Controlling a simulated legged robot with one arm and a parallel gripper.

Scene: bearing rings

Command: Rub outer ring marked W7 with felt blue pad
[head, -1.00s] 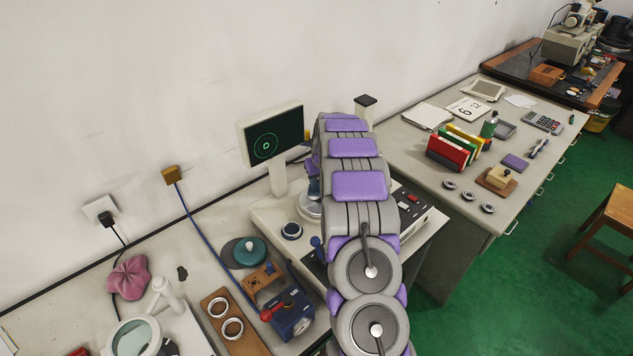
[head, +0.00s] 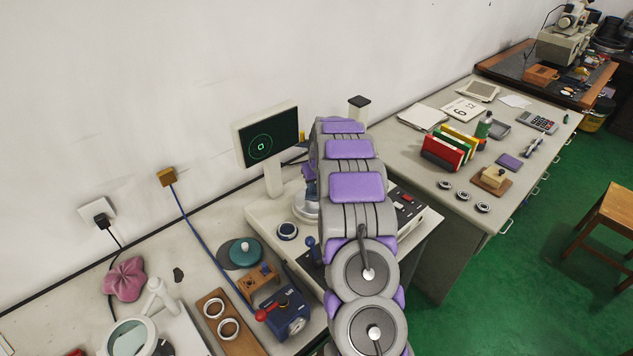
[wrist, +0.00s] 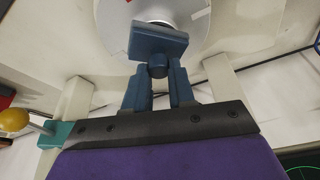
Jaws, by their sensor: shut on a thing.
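My gripper (wrist: 159,85) is shut on a blue block-shaped pad (wrist: 157,42) by its short round stem. The pad is in front of a pale round disc (wrist: 197,38) in the wrist view; I cannot tell whether they touch. Dark curved edges show at the disc's middle, mostly behind the pad. In the head view, part of the silver disc (head: 304,209) shows left of my arm, which hides much of it. Two pale rings (head: 213,308) (head: 228,328) lie on a wooden board (head: 240,343). No W7 mark is readable.
A monitor (head: 268,136) with a green circle stands behind the disc. A dark-rimmed round part (head: 288,231) and a blue device with a red handle (head: 286,312) are left of my arm. Three small rings (head: 463,196) lie on the right table (head: 440,160).

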